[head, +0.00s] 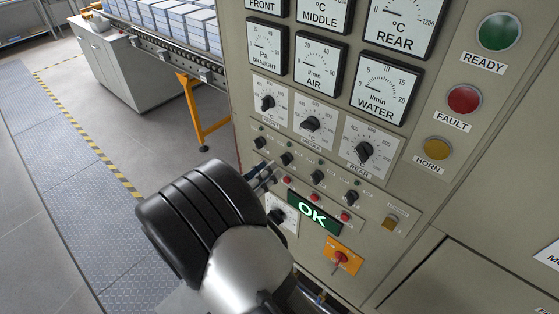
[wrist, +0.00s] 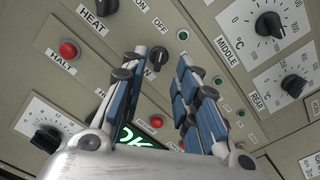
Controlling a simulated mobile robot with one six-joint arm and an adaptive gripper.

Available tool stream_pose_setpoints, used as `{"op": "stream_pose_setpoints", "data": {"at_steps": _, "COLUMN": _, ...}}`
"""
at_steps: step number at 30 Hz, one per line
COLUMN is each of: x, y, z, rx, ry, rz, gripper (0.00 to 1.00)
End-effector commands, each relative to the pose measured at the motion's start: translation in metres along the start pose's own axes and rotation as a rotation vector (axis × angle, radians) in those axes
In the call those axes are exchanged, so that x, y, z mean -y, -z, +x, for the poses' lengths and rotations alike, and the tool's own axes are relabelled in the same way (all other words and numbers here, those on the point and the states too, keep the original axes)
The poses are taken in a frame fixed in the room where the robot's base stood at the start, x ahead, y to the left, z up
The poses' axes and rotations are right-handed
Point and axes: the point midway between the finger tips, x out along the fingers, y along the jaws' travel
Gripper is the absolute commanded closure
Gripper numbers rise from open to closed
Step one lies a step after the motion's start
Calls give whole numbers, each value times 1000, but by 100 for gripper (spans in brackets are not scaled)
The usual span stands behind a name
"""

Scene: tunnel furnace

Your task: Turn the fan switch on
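A row of small black switch knobs runs across the control panel, with knobs at left (head: 260,142), left-middle (head: 287,158), right-middle (head: 318,176) and right (head: 352,197) in the head view. Their labels are too small to read there, so I cannot tell which is the fan switch. In the wrist view a black knob (wrist: 158,57) shows between my fingertips, its label partly hidden. Another knob (wrist: 103,6) is labelled HEAT. My gripper (wrist: 162,62) is open, with blue-padded fingers apart and pointing at the panel. Contact with the knob cannot be told.
Red buttons, one a HALT button (wrist: 69,49), and a green OK display (head: 313,212) lie close by. Larger dials (head: 310,123) and gauges (head: 385,88) are above. An orange plate with a red switch (head: 340,259) is below. Open floor (head: 60,170) lies left.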

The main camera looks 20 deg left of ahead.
Motion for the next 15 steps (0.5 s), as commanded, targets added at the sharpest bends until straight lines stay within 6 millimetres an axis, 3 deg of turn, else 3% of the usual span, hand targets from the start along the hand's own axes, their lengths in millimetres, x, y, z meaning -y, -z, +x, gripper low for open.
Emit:
{"op": "stream_pose_setpoints", "data": {"at_steps": 6, "x": 0, "y": 0, "z": 40, "rx": -2, "ry": 2, "rz": 0, "gripper": 72}}
{"op": "stream_pose_setpoints", "data": {"at_steps": 15, "x": 0, "y": 0, "z": 58, "rx": 0, "ry": -1, "rz": 0, "gripper": 72}}
